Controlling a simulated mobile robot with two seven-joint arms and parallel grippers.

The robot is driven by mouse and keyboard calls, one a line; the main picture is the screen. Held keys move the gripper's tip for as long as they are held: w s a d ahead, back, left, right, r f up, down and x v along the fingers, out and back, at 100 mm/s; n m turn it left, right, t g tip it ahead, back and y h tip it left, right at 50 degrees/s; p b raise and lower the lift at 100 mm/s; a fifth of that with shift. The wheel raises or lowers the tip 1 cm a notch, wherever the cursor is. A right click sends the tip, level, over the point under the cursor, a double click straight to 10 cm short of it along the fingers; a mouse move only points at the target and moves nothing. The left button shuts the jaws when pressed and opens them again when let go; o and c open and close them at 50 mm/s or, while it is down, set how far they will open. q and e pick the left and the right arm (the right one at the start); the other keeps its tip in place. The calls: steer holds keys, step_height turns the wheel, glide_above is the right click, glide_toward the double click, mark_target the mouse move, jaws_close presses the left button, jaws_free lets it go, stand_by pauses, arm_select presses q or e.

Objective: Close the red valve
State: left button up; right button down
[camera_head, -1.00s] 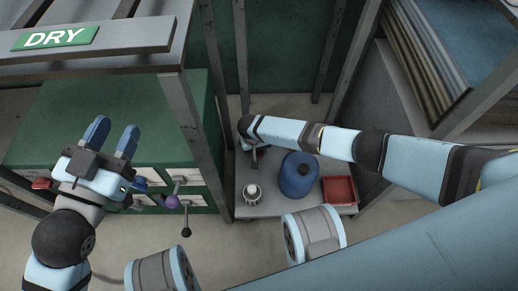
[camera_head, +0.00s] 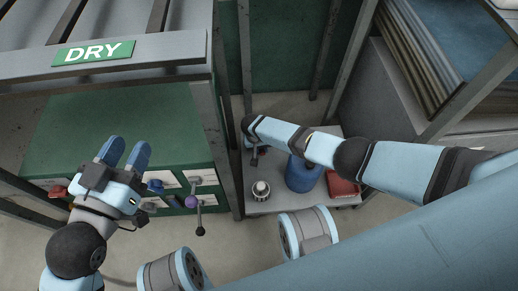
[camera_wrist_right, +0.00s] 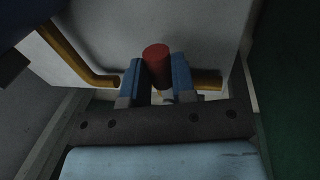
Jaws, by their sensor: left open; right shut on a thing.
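The red valve (camera_wrist_right: 157,66) shows in the right wrist view as a red cylinder between the two blue fingers of my right gripper (camera_wrist_right: 157,82). The gripper is shut on it. A yellow pipe (camera_wrist_right: 205,82) appears behind the fingers, and I cannot tell how it joins the red part. In the head view my right gripper (camera_head: 254,160) is mostly hidden under its wrist, low behind the rack post, with a small bit of red beside it.
A blue jug (camera_head: 303,177), a red tray (camera_head: 342,188) and a small white-and-dark item (camera_head: 261,190) rest on the low shelf under my right arm. Metal posts stand close by.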

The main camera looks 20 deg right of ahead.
arm_select(q)
steer(key=shift+a, duration=0.25)
arm_select(e)
steer(key=shift+w+a+r, duration=0.1)
steer(key=c, duration=0.9)
jaws_free()
steer(key=shift+c, duration=0.2)
arm_select(q)
steer(key=shift+r, duration=0.1)
arm_select(e)
steer(key=shift+a+r+p, duration=0.2)
steer(key=shift+r+p, duration=0.75)
steer(key=shift+r, duration=0.25)
arm_select(q)
step_height(320, 180, up, 7)
steer(key=s+n+t+p, duration=0.1)
steer(key=n+t+p, duration=0.1)
steer(key=p, duration=0.4)
steer(key=shift+s+d+n, duration=0.25)
steer(key=shift+s+n, duration=0.15)
arm_select(e)
step_height(320, 180, up, 11)
steer(key=a, duration=0.2)
steer(key=shift+w, duration=0.25)
